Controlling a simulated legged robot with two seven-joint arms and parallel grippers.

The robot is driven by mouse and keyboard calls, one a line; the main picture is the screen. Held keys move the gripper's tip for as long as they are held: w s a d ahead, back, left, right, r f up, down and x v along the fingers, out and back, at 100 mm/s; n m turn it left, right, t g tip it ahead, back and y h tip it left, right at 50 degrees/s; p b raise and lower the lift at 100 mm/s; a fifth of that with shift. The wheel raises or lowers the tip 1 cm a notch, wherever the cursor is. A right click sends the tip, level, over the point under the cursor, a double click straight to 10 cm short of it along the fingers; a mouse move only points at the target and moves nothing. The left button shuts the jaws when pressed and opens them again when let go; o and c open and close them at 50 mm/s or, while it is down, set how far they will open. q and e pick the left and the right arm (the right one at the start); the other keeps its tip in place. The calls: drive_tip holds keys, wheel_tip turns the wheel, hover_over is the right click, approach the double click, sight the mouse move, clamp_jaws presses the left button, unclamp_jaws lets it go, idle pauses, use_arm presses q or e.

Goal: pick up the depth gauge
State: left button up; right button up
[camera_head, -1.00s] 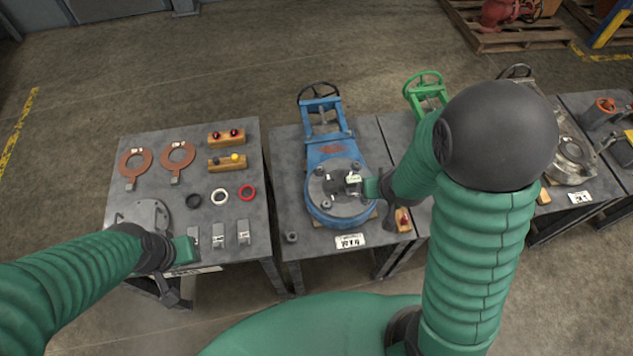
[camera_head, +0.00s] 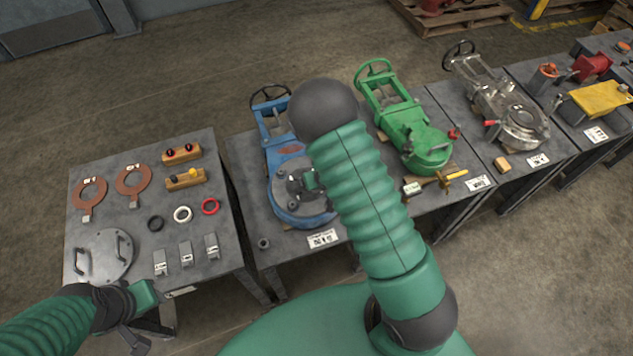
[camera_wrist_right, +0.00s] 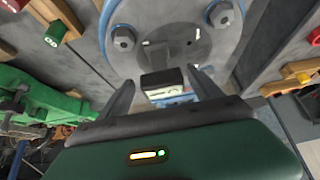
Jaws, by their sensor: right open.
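A small dark block with a white label (camera_wrist_right: 162,78) shows between the fingers of my right gripper (camera_wrist_right: 163,92) in the right wrist view; it may be the depth gauge, but I cannot be sure. It is over the round grey flange of the blue valve (camera_wrist_right: 178,25). The right fingers are open, one either side of the block. In the head view my right gripper (camera_head: 308,181) is over the blue valve's flange (camera_head: 290,200), mostly hidden by my forearm. My left gripper (camera_head: 140,318) is low at the left table's front edge; its jaws are unclear.
The left table (camera_head: 100,170) holds copper rings, wooden blocks, small coloured rings, a round plate (camera_head: 103,257) and several metal blocks. To the right stand a green valve (camera_head: 418,140), a yellow-handled tool (camera_head: 453,178) and a grey valve (camera_head: 515,120). Gaps separate some tables.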

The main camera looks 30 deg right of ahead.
drive_tip(key=x, duration=0.3)
drive_tip(key=shift+a, duration=0.2)
drive_tip(key=c, duration=0.3)
clamp_jaws()
